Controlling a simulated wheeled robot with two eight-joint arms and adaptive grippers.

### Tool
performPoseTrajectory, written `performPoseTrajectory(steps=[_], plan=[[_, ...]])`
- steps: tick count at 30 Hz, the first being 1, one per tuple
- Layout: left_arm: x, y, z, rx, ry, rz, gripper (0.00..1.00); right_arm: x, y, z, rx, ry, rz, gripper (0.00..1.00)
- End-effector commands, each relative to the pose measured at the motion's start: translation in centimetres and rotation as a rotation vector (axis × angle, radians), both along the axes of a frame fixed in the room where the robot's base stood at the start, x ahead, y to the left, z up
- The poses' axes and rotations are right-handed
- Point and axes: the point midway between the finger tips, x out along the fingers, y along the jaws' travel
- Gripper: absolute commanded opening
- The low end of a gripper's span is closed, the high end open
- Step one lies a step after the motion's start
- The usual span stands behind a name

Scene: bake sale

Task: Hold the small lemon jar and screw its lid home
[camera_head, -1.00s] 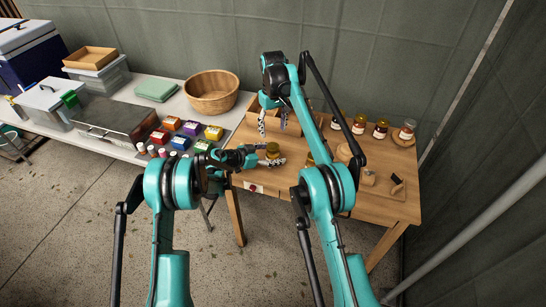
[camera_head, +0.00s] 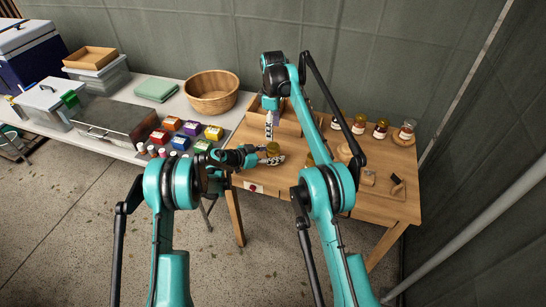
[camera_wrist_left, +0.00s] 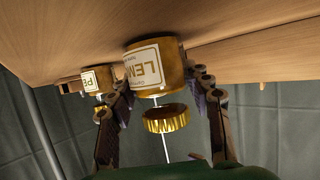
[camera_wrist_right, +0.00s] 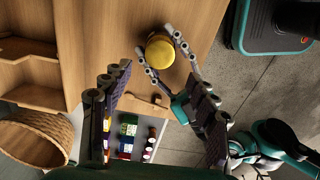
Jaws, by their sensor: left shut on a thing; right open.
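The small lemon jar (camera_head: 273,149) stands at the wooden table's left front, gold-lidded. The left wrist view, upside down, shows its LEMON label (camera_wrist_left: 145,70) and the gold lid (camera_wrist_left: 166,118) at its mouth; how tightly the lid sits I cannot tell. My left gripper (camera_head: 266,158) is shut on the jar, one finger on each side. My right gripper (camera_head: 269,126) is open and empty, above and behind the jar in the head view. In the right wrist view the lid (camera_wrist_right: 159,50) shows from above, beyond and between the open right fingers (camera_wrist_right: 160,95).
A wooden crate (camera_head: 290,128) stands behind my right gripper. A basket (camera_head: 211,92) and coloured boxes (camera_head: 191,128) sit on the left table.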

Motion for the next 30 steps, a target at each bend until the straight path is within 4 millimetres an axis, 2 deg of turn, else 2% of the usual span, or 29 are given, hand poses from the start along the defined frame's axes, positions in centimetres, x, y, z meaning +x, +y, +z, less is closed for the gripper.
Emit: performPoseTrajectory(steps=[3, 9, 22, 26, 30], plan=[[0.0, 0.0, 0.0, 0.001, 0.001, 0.0, 0.0, 0.0, 0.0, 0.0, 0.0, 0.0, 0.185, 0.59], [0.0, 0.0, 0.0, 0.001, 0.001, -0.001, 0.0, 0.0, 0.0, 0.0, 0.0, 0.0, 0.352, 0.59], [0.0, 0.0, 0.0, 0.001, 0.001, -0.001, 0.0, 0.0, 0.0, -0.3, 0.0, 0.0, 0.369, 0.59], [0.0, 0.0, 0.0, 0.001, 0.001, -0.001, 0.0, 0.1, 0.0, -1.7, 0.0, 0.0, 0.369, 0.59], [0.0, 0.0, 0.0, 0.001, 0.001, -0.001, 0.0, 0.0, 0.0, -3.9, 0.0, 0.0, 0.369, 0.59]])
